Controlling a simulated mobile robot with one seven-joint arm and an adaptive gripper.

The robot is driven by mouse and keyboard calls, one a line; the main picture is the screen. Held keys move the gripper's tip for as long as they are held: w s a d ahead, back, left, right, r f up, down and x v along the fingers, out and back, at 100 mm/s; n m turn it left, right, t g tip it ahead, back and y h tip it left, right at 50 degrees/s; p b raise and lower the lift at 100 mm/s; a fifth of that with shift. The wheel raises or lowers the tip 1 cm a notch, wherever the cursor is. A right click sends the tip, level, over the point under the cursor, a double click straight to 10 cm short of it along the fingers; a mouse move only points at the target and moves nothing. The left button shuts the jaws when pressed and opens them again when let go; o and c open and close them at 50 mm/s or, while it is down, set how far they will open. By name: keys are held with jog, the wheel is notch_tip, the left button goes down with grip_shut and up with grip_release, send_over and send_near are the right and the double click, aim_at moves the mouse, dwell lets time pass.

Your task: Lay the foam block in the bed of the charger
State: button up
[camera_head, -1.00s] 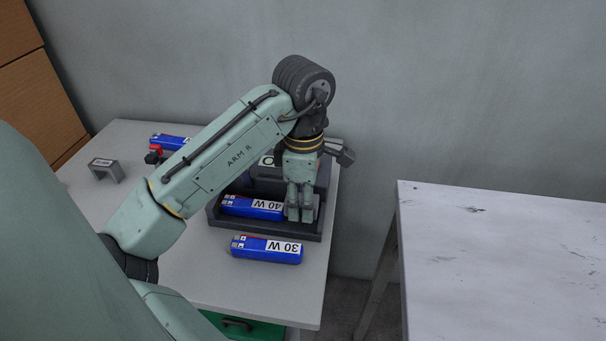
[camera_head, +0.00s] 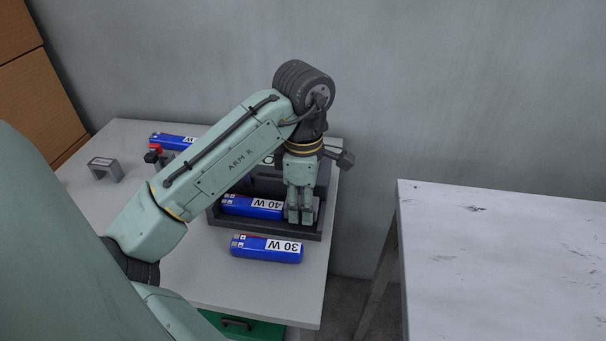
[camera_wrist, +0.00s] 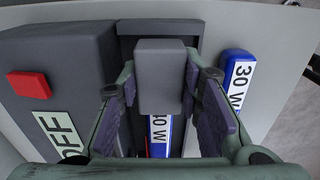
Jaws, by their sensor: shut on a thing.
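My gripper (camera_head: 300,214) points down over the right end of the charger's bed. In the wrist view its fingers (camera_wrist: 168,100) are shut on the grey foam block (camera_wrist: 160,78). The block partly covers the pack in the wrist view; I cannot tell whether the block touches the bed.
A blue 30 W pack (camera_head: 267,249) lies in front of the charger. A pale table (camera_head: 505,260) stands at right, across a gap.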

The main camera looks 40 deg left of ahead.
jog(key=shift+f, duration=1)
dwell(0.3)
jog(key=o, duration=0.9)
notch_tip(320, 180, up, 12)
dwell(0.4)
